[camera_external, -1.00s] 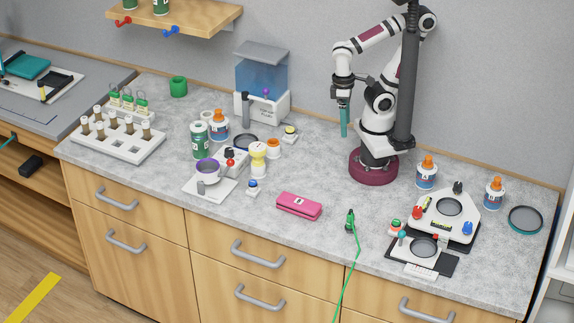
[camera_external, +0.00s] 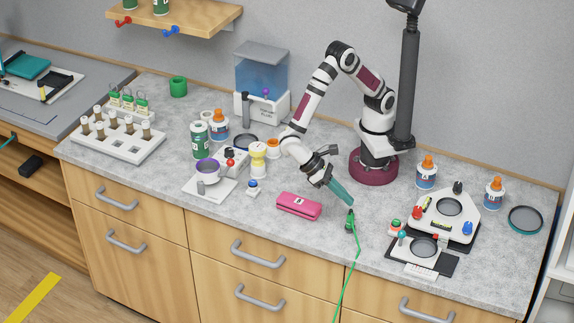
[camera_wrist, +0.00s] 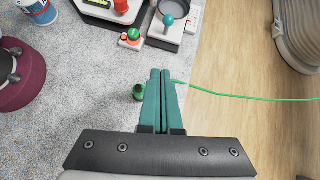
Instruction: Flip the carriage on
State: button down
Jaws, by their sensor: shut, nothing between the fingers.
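My gripper (camera_external: 350,203) is shut and empty. Its teal fingers point down to the right, just above a small dark green plug-like piece (camera_external: 350,220) with a green cable. In the wrist view the shut fingertips (camera_wrist: 160,74) are beside that green piece (camera_wrist: 139,92); I cannot tell whether they touch. No part is clearly recognisable as the carriage. A white instrument (camera_external: 450,215) with red and blue knobs stands at the right. Before it is a smaller white stage (camera_external: 413,255) with a round dark plate and a teal-knobbed lever (camera_wrist: 168,20).
A pink case (camera_external: 299,206) lies left of my gripper. Orange-capped bottles (camera_external: 427,173) stand behind the instrument. The green cable (camera_external: 357,255) hangs over the counter's front edge.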

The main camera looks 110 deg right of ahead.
jog(key=shift+s+a+f+g, duration=0.15)
jog(key=shift+a+f+g, duration=0.05)
jog(key=shift+a+f, duration=0.45)
jog(key=shift+s+a+f+g, duration=0.1)
jog(key=shift+a+f+g, duration=0.1)
jog(key=shift+a+f, duration=0.4)
jog(key=shift+s, duration=0.1)
send_near(405, 249)
jog(key=d, duration=0.1)
jog(key=w+d+f, duration=0.1)
jog(key=shift+w+d+f, duration=0.1)
jog(key=shift+w+d, duration=0.15)
jog(key=s, duration=0.1)
jog(key=s+a, duration=0.1)
jog(key=a, duration=0.1)
jog(key=shift+s+r, duration=0.25)
jog(key=shift+s, duration=0.15)
jog(key=shift+s+a, duration=0.2)
jog(key=shift+s, duration=0.05)
jog(key=s+a, duration=0.4)
jog(key=shift+s+a+r, duration=0.1)
jog(key=shift+s+a, duration=0.05)
jog(key=shift+s, duration=0.15)
